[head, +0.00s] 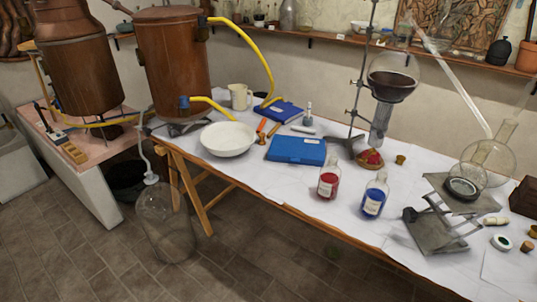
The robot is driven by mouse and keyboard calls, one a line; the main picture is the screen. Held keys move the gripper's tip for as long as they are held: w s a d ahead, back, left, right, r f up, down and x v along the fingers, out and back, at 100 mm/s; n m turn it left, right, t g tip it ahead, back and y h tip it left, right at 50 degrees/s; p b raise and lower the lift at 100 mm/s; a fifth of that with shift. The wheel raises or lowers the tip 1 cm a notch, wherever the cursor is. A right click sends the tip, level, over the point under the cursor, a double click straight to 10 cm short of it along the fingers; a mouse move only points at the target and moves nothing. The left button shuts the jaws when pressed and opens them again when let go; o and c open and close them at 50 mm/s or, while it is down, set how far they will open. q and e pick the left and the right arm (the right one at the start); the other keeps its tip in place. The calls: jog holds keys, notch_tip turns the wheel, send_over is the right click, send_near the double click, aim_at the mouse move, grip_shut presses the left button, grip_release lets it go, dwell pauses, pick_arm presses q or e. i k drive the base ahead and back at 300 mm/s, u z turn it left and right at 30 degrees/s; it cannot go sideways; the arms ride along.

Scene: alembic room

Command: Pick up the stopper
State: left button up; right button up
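Several small brown pieces look like cork stoppers. One cork (400,160) stands on the white-covered table (290,186), right of the red-and-yellow object at the stand's foot. Two more small brown pieces, one of them a round cork (527,246), lie at the table's right end. A pale fitting (151,178) with a bent tube sits in the neck of the clear glass carboy on the floor. I cannot tell which of these is the task's stopper. Neither of my grippers is in view.
A red bottle (327,182) and a blue bottle (374,197) stand near the table's front edge. A lab jack (436,232) holds glassware at right. A white bowl (228,139), a blue case (296,150) and a retort stand (354,110) occupy the rest. The carboy (165,225) stands in front.

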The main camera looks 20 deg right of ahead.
aim_at(333, 158)
jog(key=u, duration=0.25)
jog(key=i, duration=1.4)
jog(key=z, duration=3)
